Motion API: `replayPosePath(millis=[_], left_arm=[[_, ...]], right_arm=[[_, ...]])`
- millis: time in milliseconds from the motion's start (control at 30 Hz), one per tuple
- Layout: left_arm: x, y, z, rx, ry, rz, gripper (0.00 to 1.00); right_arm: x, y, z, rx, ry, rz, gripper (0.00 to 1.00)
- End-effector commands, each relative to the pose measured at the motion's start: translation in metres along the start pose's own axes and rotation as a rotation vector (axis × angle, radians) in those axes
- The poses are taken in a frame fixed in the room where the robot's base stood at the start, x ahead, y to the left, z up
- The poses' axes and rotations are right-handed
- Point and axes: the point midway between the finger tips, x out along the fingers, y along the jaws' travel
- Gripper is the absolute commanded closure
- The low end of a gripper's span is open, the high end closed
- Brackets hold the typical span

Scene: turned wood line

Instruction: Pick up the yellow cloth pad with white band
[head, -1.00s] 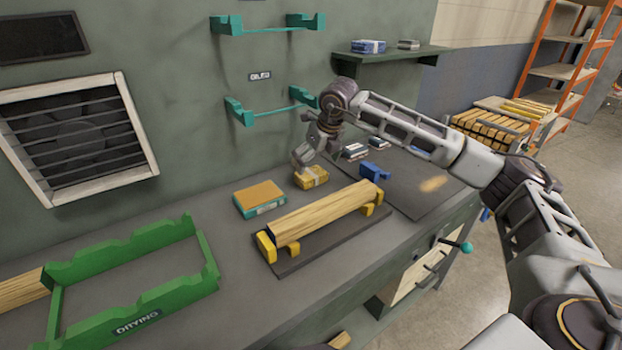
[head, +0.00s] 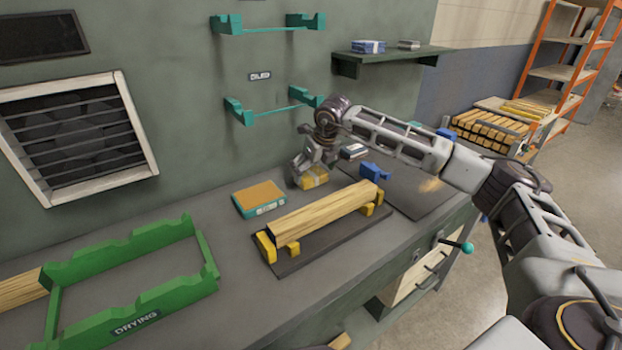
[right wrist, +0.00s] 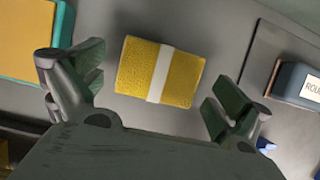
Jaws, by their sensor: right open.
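The yellow cloth pad with white band (right wrist: 181,75) lies flat on the grey bench, just beyond the fingertips in the right wrist view. In the head view the pad (head: 316,178) is partly covered by my right gripper (head: 304,172). In the right wrist view my right gripper (right wrist: 160,92) is open and empty, with one finger to each side of the pad's near edge and gaps on both sides. I cannot tell how high the fingertips are above the bench. My left gripper is not in view.
A teal and orange block (head: 259,198) lies left of the pad. A wooden bar (head: 325,213) rests on yellow supports in front. A blue object (head: 374,172) stands to the right. A green drying rack (head: 135,290) is at left, and teal wall brackets (head: 238,111) are above.

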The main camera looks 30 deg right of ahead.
Motion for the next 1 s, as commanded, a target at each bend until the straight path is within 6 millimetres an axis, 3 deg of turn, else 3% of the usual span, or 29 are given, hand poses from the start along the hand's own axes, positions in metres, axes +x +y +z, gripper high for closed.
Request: replayPosePath(millis=[233, 700, 1000], left_arm=[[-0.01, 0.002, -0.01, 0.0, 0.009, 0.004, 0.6], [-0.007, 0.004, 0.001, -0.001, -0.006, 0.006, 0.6], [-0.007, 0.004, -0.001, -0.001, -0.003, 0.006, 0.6]], right_arm=[[0.02, 0.0, 0.0, 0.0, 0.0, 0.0, 0.0], [0.021, 0.0, 0.0, 0.001, -0.001, 0.0, 0.0], [0.021, -0.001, 0.0, 0.001, -0.001, 0.0, 0.36]])
